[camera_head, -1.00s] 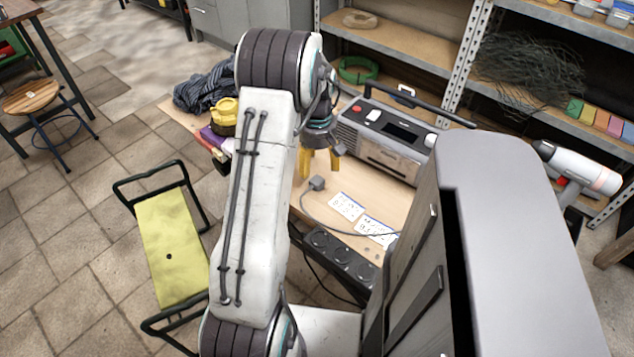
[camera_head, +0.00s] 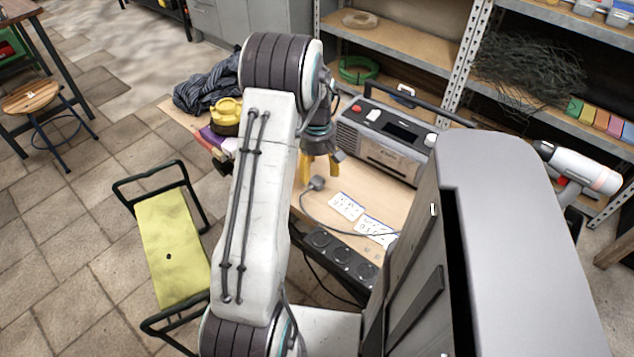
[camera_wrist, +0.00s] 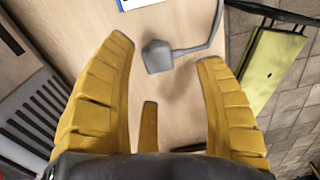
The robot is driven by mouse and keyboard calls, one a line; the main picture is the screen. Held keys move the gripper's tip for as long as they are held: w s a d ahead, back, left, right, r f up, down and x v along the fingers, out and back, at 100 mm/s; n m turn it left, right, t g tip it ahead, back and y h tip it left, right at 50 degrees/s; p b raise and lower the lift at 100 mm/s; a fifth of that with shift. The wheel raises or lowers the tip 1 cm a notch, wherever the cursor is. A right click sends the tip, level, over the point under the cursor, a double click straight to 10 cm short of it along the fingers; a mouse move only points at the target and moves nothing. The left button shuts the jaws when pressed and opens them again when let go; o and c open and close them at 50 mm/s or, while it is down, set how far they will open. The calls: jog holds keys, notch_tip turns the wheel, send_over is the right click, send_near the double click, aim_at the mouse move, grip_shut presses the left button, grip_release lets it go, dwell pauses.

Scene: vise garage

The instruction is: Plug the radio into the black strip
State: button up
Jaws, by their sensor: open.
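The radio (camera_head: 384,140) is a grey and black box with a handle, standing at the back of the wooden bench. Its grey plug (camera_head: 317,183) lies on the bench in front of it, with a cable curving toward the right. The black strip (camera_head: 343,257) with several round sockets runs along the bench's front edge. My gripper (camera_head: 320,176) is open and empty, with yellow fingers above the bench just behind the plug. In the wrist view, the plug (camera_wrist: 158,56) lies beyond and between the spread fingertips of my gripper (camera_wrist: 165,48), apart from them.
White printed cards (camera_head: 361,220) lie on the bench right of the plug. A yellow tape-like object (camera_head: 226,112) and dark cloth (camera_head: 203,85) sit at the left end. A shelf (camera_head: 400,45) stands behind. A yellow-topped stool (camera_head: 172,245) is on the floor at left.

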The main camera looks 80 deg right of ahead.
aim_at(316, 178)
jog(key=f, duration=0.4)
jog(key=shift+w+d, duration=0.25)
jog(key=shift+d, duration=0.15)
jog(key=shift+f, duration=0.6)
jog(key=shift+o, duration=0.2)
jog(key=c, duration=1.1)
jog(key=shift+r, duration=0.1)
jog(key=shift+r, duration=0.45)
jog(key=r, duration=0.3)
jog(key=shift+s+a+r, duration=0.15)
jog(key=shift+s+r, duration=0.05)
jog(key=shift+r, duration=0.05)
jog(key=s+a+r, duration=0.4)
jog(key=s+a, duration=0.1)
jog(key=s+a+r, duration=0.2)
jog(key=a, duration=0.1)
jog(key=shift+s+a+r, duration=0.1)
jog(key=shift+s+r, duration=0.15)
jog(key=shift+s, duration=0.1)
jog(key=shift+w, duration=0.1)
